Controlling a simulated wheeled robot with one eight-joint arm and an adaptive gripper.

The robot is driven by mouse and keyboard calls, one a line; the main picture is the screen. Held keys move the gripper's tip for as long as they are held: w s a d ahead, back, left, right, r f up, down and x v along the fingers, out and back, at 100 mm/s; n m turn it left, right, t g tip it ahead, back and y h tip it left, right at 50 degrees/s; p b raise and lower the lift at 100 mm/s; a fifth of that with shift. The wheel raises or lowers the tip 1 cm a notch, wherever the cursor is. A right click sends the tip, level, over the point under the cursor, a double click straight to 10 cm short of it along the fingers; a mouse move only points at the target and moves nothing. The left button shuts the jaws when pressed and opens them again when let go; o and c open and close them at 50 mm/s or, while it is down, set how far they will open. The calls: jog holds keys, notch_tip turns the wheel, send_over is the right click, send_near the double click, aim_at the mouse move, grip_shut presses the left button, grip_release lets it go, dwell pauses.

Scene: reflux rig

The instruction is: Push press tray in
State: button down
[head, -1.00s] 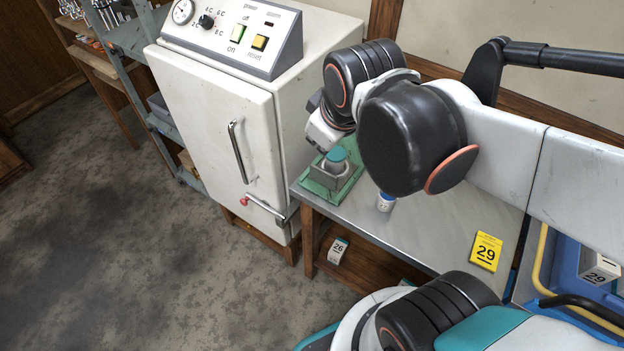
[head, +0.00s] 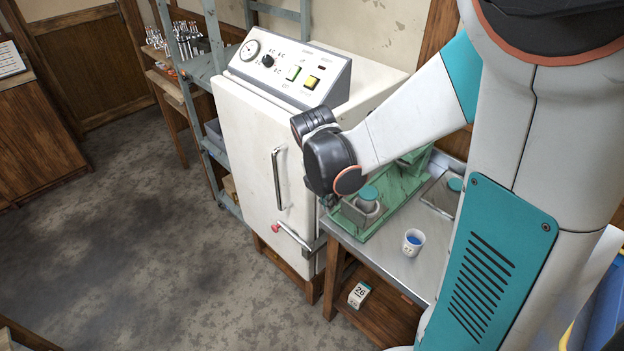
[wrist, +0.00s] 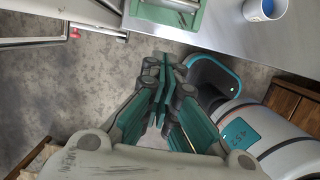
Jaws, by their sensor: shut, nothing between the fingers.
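The green press (head: 405,185) stands on the metal bench beside the white cabinet. Its grey metal tray (head: 357,214) sits at the front end of the green base, holding a round piece with a teal top (head: 368,193). Part of the tray also shows at the top of the wrist view (wrist: 178,5). My gripper (wrist: 163,68) is shut and empty, out over the floor in front of the bench edge, apart from the tray in the wrist view. In the head view my wrist hides most of the gripper.
A white cup with blue contents (head: 413,242) stands on the bench right of the press. The white cabinet (head: 245,140), with a handle and a red-knobbed latch (head: 276,228), is close on the left. A box marked 26 (head: 359,294) sits on the lower shelf. Open floor lies in front.

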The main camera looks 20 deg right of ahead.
jog(key=d+f+b, duration=0.1)
jog(key=f, duration=0.2)
jog(key=w+d+f+b, duration=0.1)
jog(key=d+f+b, duration=0.1)
jog(key=f, duration=0.1)
jog(key=d+f+b, duration=0.2)
jog(key=f, duration=0.1)
jog(key=shift+w+d+f, duration=0.1)
jog(key=shift+w+f, duration=0.25)
jog(key=shift+w, duration=0.05)
jog(key=shift+w+d, duration=0.2)
jog(key=shift+d, duration=0.25)
jog(key=w+d, duration=0.2)
jog(key=d, duration=0.4)
jog(key=w+d, duration=0.2)
jog(key=d, duration=0.4)
jog(key=w+d, duration=0.2)
jog(key=d, duration=0.4)
jog(key=shift+w+d+r, duration=0.1)
jog(key=shift+w+d, duration=0.15)
jog(key=shift+w, duration=0.1)
